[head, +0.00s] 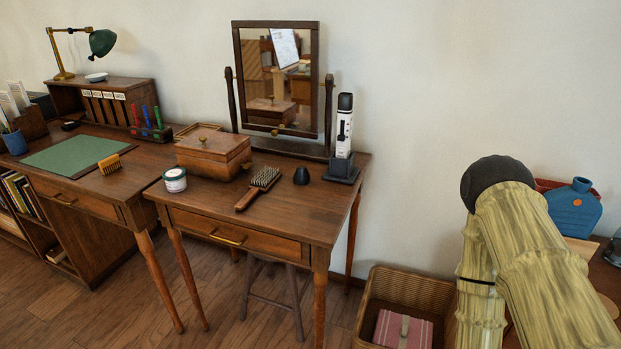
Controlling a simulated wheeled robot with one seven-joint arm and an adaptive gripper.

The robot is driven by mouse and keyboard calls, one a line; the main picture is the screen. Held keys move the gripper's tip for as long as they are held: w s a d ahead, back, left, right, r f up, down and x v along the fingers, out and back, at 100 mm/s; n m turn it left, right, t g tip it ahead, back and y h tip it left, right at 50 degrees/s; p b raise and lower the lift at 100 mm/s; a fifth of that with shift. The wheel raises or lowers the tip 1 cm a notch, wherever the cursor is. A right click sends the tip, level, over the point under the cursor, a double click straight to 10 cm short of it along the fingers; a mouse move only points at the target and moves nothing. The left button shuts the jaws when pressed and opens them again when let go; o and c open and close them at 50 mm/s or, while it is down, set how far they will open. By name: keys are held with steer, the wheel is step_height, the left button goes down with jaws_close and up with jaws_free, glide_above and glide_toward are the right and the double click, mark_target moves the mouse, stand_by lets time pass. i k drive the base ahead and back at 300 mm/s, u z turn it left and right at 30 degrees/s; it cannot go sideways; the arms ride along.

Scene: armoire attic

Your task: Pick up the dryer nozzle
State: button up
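A small black tapered piece, which looks like the dryer nozzle (301,176), stands on the dressing table (290,220) in the head view. It is right of a wooden hairbrush (258,188) and left of a dark stand (342,170). Nothing covers it. An upright white and black device (345,125) rests in that stand. Part of my arm, in a yellowish sleeve, fills the lower right, apart from the dressing table. My gripper is not in view.
A tilting mirror (278,85) stands behind the nozzle. A wooden box (213,150) and a small jar (175,180) are to the left. A wicker basket (405,290) sits on the floor to the right. The tabletop in front of the nozzle is clear.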

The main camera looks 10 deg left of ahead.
mark_target(301, 177)
steer(key=z, duration=1.7)
steer(key=i, duration=0.95)
steer(key=u, duration=2.85)
